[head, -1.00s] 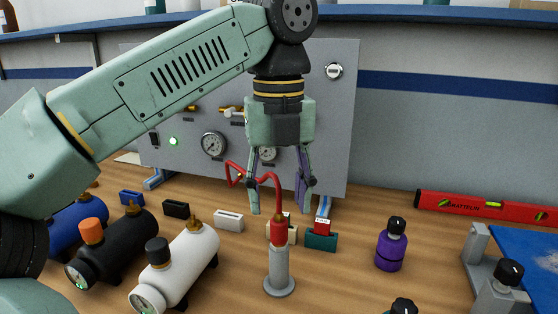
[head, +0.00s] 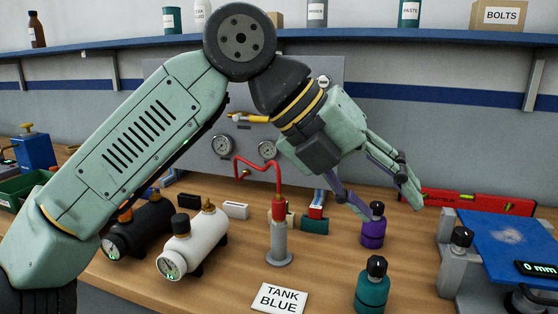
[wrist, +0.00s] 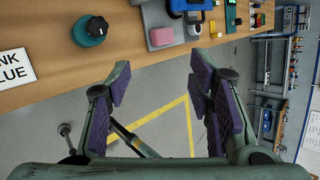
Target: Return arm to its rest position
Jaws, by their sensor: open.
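My arm (head: 150,120) is raised over the bench in the head view, bent at the elbow joint near the top. My gripper (head: 392,203) hangs tilted down and to the right, above the bench. Its fingers are spread apart with nothing between them. In the wrist view, the gripper (wrist: 160,82) is also open and empty, with the floor showing between and beyond its fingers. In the head view, the purple bottle (head: 373,230) stands just below the fingers; whether they touch it cannot be told.
A sign reading TANK BLUE (head: 279,299) lies in front. A blue plate (head: 500,235) and red level (head: 480,202) are at right.

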